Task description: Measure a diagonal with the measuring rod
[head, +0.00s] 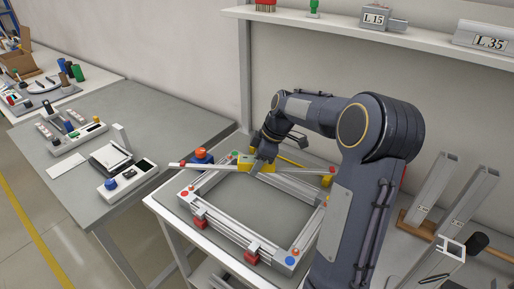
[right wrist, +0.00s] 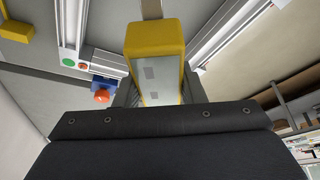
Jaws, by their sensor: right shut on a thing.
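The measuring rod (head: 208,166) is a thin silver bar with a yellow middle block, lying across the far part of the aluminium frame in the head view. My right gripper (head: 262,160) reaches down from the right and is shut on the yellow block. In the right wrist view the yellow block (right wrist: 153,42) fills the space between the fingers. The rectangular aluminium frame (head: 228,228) lies on the table with coloured corner dots and red clamps. I cannot tell whether the rod's ends touch the frame's corners. My left gripper is not in view.
A blue block with an orange knob (head: 202,156) stands by the frame's far left corner; it also shows in the right wrist view (right wrist: 103,88). A side bench (head: 120,100) with devices stands left. Upright profiles (head: 432,190) stand right. A shelf (head: 330,28) hangs above.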

